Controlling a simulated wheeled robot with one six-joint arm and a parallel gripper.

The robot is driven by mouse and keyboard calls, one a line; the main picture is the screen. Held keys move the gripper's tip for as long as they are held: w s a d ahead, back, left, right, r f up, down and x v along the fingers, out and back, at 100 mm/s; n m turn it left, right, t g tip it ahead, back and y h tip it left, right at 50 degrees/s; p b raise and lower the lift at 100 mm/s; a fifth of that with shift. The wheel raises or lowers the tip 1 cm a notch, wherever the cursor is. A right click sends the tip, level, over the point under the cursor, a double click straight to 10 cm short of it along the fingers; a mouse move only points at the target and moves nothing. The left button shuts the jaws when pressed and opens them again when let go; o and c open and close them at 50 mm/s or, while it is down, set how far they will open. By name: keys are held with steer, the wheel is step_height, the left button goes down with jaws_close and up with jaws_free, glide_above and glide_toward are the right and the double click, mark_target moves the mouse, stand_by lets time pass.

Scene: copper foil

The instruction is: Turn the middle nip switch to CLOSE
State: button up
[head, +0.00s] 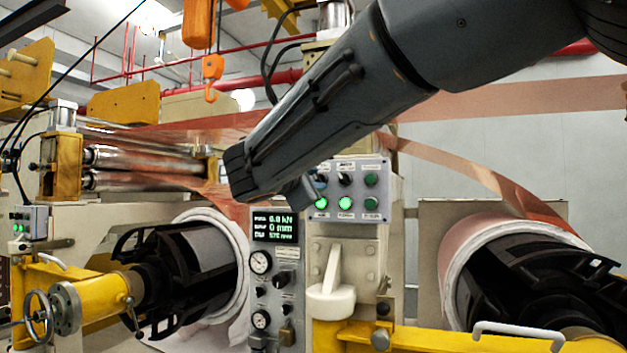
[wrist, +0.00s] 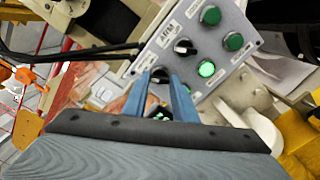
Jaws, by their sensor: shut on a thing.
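A grey switch panel (head: 387,203) stands at the picture's centre, with two rows of controls. It fills the top of the wrist view, tilted (wrist: 250,69). My gripper (head: 312,190) is at the panel's left edge. In the wrist view its blue fingers (wrist: 163,82) are shut around a dark knob (wrist: 160,74), the left one of the upper row. Beside it is another black rotary switch (wrist: 186,47) with a white pointer, the middle of that row (head: 345,180). The labels are too small to read surely, so I cannot tell which is the nip switch. The held knob's pointer is hidden.
Green buttons fill the remaining places; a lit one (head: 346,203) sits below the middle switch. A white lever (head: 331,285) is below the panel. A gauge panel with a display (head: 275,228) is to the left. Foil rolls (head: 480,250) stand at both sides. An orange hook (head: 212,72) hangs behind.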

steer(key=o, duration=1)
steer(key=shift+o, duration=0.2)
steer(key=shift+s, duration=0.1)
steer(key=b+v, duration=0.1)
steer(key=v, duration=0.6)
steer(key=shift+s+a+b, duration=0.2)
steer(key=shift+s+b, duration=0.05)
steer(key=shift+b, duration=0.1)
